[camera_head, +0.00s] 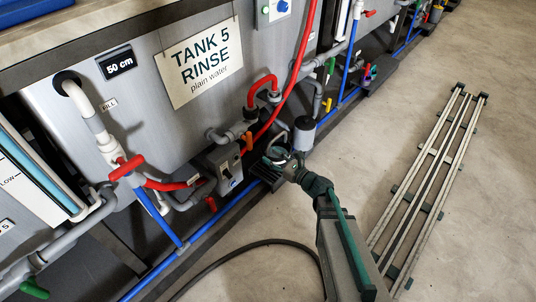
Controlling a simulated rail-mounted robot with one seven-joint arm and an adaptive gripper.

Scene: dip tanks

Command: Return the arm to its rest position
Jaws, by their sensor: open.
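My gripper (285,159) is at the end of my green and grey arm, which reaches up from the bottom of the view. It is low beside the pipework under the tank marked "TANK 5 RINSE plain water" (140,100). It is open and I see nothing between its fingers. It appears close to a grey box with a switch (222,166) and a grey cylinder (303,134). I cannot tell whether it touches either one. The fingertips are small and partly lost against the dark parts behind them.
A red-handled valve (127,167) and blue pipes (160,215) run along the tank's foot. A red hose (296,75) hangs down the tank front. A black cable (240,249) curves over the floor. Rails (430,165) lie on the right. The floor between is clear.

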